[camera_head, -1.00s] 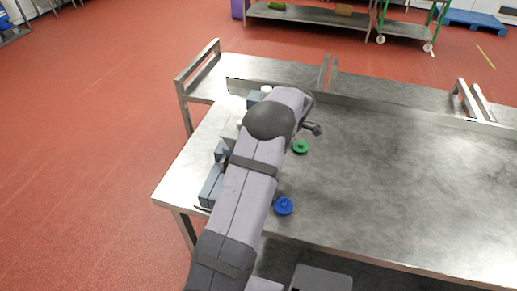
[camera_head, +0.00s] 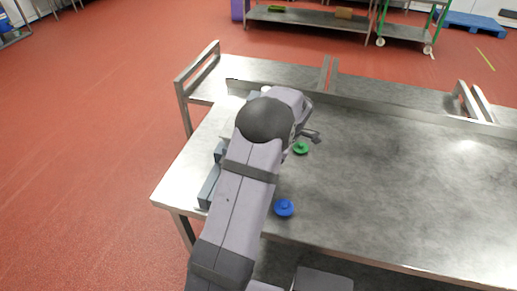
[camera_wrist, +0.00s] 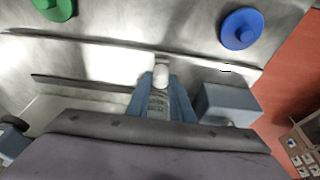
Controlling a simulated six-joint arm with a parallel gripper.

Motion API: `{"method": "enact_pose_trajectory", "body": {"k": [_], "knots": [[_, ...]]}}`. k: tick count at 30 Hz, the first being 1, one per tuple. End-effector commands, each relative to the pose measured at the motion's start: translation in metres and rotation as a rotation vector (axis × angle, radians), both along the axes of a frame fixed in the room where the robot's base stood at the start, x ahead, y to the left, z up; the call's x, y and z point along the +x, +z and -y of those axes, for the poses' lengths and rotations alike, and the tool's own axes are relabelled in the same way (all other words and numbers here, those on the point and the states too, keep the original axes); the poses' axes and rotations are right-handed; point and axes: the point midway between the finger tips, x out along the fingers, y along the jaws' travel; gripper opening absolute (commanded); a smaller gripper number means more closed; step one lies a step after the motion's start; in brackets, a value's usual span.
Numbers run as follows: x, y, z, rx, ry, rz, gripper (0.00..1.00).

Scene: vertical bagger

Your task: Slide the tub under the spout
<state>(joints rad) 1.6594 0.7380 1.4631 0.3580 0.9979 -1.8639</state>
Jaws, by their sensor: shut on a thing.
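My arm crosses the left end of the steel table, and my gripper (camera_head: 311,134) shows only as dark parts at the right of the wrist. Its fingertips and what they hold are hidden in the head view. In the wrist view a broad lilac body with a dark bolted bar covers the bottom. Beyond it a white-capped part (camera_wrist: 161,76) stands between blue-grey pieces (camera_wrist: 180,102); I cannot tell whether it is the spout. I cannot make out the tub for certain in either view.
A green knob-like piece (camera_head: 301,147) and a blue one (camera_head: 284,208) sit on the table (camera_head: 400,180), right of my arm. Blue-grey blocks (camera_head: 209,187) stand close left of my arm. The table's right side is clear.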

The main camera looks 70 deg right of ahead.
Motion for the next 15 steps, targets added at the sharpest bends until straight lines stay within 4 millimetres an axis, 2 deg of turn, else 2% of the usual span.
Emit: {"method": "enact_pose_trajectory", "body": {"k": [15], "knots": [[0.0,0.0,-0.019,0.0,-0.001,0.0,0.0]]}}
